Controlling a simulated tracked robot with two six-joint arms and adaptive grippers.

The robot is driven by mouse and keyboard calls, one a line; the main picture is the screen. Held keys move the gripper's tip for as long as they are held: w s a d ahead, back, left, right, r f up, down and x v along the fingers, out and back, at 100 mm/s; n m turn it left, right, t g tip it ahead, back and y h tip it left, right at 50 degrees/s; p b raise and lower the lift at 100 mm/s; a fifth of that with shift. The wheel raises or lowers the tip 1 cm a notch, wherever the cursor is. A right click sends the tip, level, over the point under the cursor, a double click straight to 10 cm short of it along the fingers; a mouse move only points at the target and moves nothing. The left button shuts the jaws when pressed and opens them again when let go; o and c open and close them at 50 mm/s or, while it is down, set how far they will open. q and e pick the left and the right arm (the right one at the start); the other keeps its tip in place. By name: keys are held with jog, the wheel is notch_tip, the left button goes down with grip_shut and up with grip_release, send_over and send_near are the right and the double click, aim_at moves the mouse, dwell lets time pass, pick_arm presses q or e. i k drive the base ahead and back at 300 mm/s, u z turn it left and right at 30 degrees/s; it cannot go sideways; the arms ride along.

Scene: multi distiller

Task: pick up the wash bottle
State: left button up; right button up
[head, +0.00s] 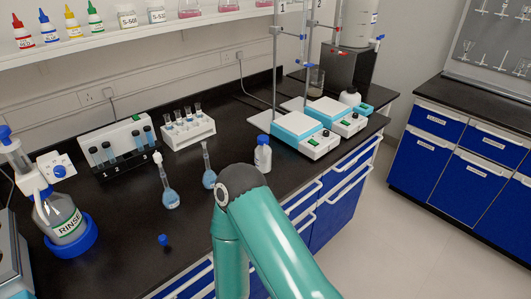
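No bottle is clearly marked as the wash bottle, and I cannot tell which one it is. A clear bottle labelled RINSE (62,222), with a white pump-like top, stands in a blue ring at the left of the black bench. A small white bottle with a blue cap (263,157) stands upright near the bench's front edge, just beyond my teal arm. A rounded white vessel (350,97) sits by the hotplates. Several small bottles with pointed coloured caps, one of them red (22,38), stand on the shelf. Neither gripper is in view.
Behind are a tube rack (188,134) and a vial block (125,145). Two hotplates (305,135) with stands are at right. My arm covers part of the front edge.

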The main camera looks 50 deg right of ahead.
aim_at(263, 154)
jog(key=u, duration=1.5)
jog(key=i, duration=0.1)
jog(key=z, duration=3.05)
jog(key=k, duration=0.8)
jog(key=z, duration=0.15)
jog(key=i, duration=0.8)
jog(key=u, duration=0.1)
